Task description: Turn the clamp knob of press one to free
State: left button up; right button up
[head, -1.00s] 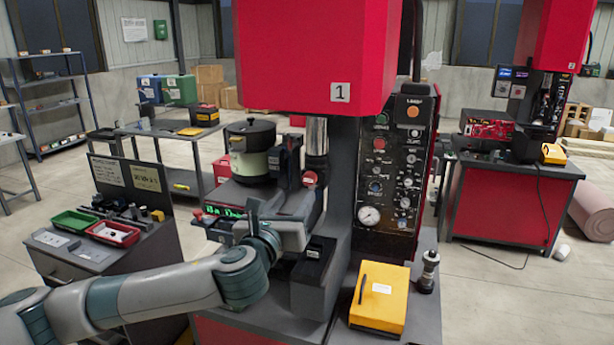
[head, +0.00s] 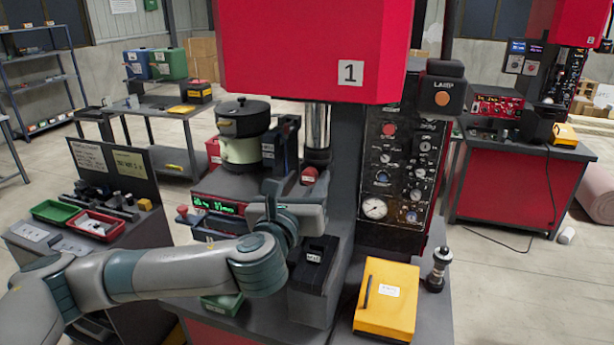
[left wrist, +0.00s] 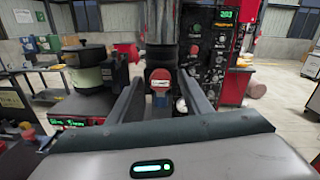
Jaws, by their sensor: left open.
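Press one (head: 300,45) is the red machine with the "1" plate. A small red knob (head: 309,175), likely its clamp knob, sits at the foot of the steel ram. In the left wrist view the red knob (left wrist: 160,75) lies straight ahead, between and beyond my fingers. My left gripper (head: 286,190) is in front of the press, just below and left of the knob. In the left wrist view my left gripper (left wrist: 160,84) has its two fingers apart with nothing held. I cannot tell whether a finger touches the knob. My right gripper is not in view.
A bowl feeder (head: 243,130) stands left of the ram above a green display (head: 215,206). A dark block (head: 318,262) stands right of my wrist. A yellow box (head: 388,298) and a black-and-silver part (head: 437,268) are at the front right. A gauge panel (head: 400,165) stands behind.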

pick_arm(q)
jog(key=shift+s, duration=0.15)
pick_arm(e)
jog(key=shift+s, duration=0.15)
pick_arm(q)
jog(key=shift+r, duration=0.1)
jog(key=c, duration=1.1)
jog(key=shift+o, duration=0.2)
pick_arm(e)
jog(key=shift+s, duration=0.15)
